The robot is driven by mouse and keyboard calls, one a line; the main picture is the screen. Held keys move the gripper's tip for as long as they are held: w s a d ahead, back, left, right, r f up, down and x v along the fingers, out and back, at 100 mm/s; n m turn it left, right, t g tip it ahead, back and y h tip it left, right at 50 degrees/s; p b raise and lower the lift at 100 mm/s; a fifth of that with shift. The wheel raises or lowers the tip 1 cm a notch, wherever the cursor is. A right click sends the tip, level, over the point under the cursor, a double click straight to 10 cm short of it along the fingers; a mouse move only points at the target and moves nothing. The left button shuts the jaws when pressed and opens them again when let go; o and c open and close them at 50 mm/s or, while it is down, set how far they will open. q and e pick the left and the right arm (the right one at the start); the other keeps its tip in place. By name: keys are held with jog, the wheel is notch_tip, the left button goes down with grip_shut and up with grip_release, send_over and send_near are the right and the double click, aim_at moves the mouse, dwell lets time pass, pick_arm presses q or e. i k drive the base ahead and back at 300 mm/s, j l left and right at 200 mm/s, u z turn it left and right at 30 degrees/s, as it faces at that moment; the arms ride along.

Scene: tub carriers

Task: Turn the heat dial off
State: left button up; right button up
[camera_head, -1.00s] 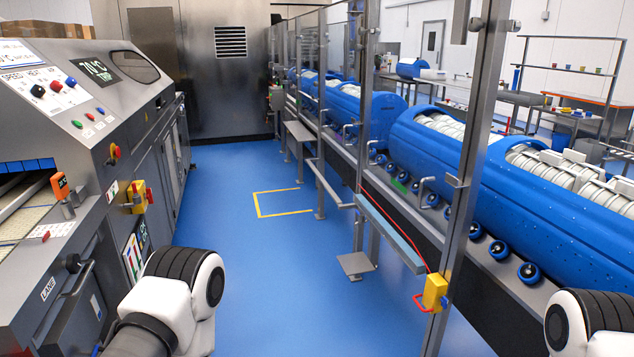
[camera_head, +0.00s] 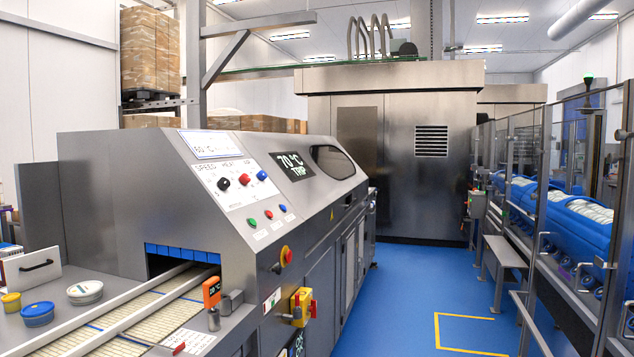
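The heat dial (camera_head: 244,179) is a small red knob on the white label plate of the grey machine's sloped front (camera_head: 290,195). It is the middle of three dials, under the printed word HEAT. A black dial (camera_head: 223,184) is on its left under SPEED, and a blue dial (camera_head: 262,175) is on its right. The dial's pointer is too small to read. A dark display (camera_head: 293,166) to the right reads 70 °C TRIP. Neither of my grippers is in view.
A red emergency knob (camera_head: 286,255) and a yellow switch box (camera_head: 302,306) stick out lower down. A conveyor (camera_head: 150,315) with tubs beside it enters the machine. Blue floor (camera_head: 400,290) is clear on the right.

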aim_at(244, 178)
jog(key=i+l+u, duration=0.35)
jog(key=i+l, duration=0.5)
